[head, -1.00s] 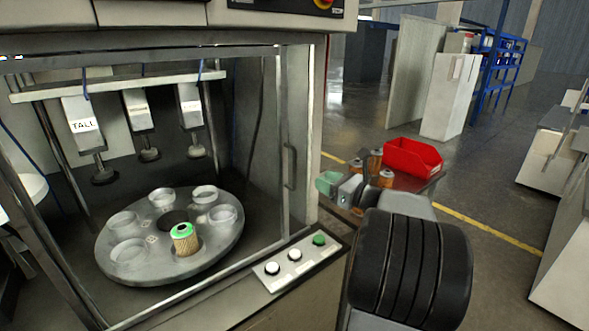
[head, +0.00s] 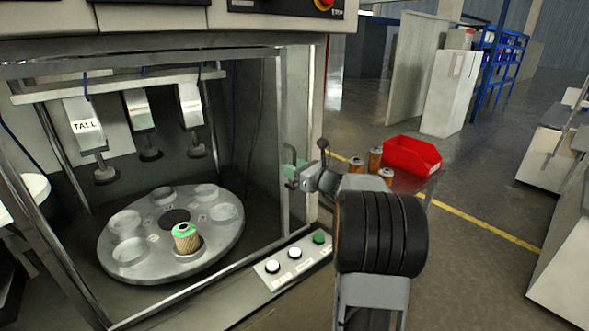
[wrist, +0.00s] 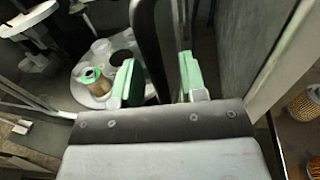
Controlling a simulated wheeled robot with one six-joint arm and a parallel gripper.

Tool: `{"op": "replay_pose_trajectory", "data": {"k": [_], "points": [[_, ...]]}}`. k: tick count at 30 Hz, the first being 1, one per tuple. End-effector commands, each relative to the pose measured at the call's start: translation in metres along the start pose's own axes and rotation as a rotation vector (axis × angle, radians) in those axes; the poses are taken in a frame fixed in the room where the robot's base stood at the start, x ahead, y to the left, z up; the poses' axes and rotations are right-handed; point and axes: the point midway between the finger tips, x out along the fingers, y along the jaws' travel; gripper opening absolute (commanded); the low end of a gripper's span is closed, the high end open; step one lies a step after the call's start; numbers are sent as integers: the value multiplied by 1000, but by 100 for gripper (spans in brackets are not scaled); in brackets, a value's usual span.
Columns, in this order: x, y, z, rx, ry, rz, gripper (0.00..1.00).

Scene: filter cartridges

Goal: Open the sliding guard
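The sliding guard (head: 284,120) is a clear panel in a metal frame across the front of the machine. Its dark vertical handle (wrist: 149,45) is at the guard's right side, and my gripper largely hides it in the head view. My gripper (wrist: 158,78) has green fingertips, which stand apart with the handle between them in the wrist view. A gap shows on the right of the handle; contact with the left finger cannot be told. In the head view my gripper (head: 292,172) is at the guard's right edge.
Behind the guard, a round turntable (head: 112,258) with several cups holds one green-topped filter (head: 186,238) under hanging presses. A button panel (head: 293,256) is below my gripper. A red bin (head: 411,155) and several orange cartridges (head: 375,160) are on a stand to the right.

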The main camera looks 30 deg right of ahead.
Motion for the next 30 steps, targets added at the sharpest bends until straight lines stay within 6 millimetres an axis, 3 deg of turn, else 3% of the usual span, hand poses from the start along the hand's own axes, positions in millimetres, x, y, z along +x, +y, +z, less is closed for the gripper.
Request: {"op": "replay_pose_trajectory", "data": {"k": [4, 16, 30], "points": [[0, 0, 0, 0, 0, 0, 38], [0, 0, 0, 0, 0, 0, 0], [2, -1, -1, -1, 0, -8, 0]]}}
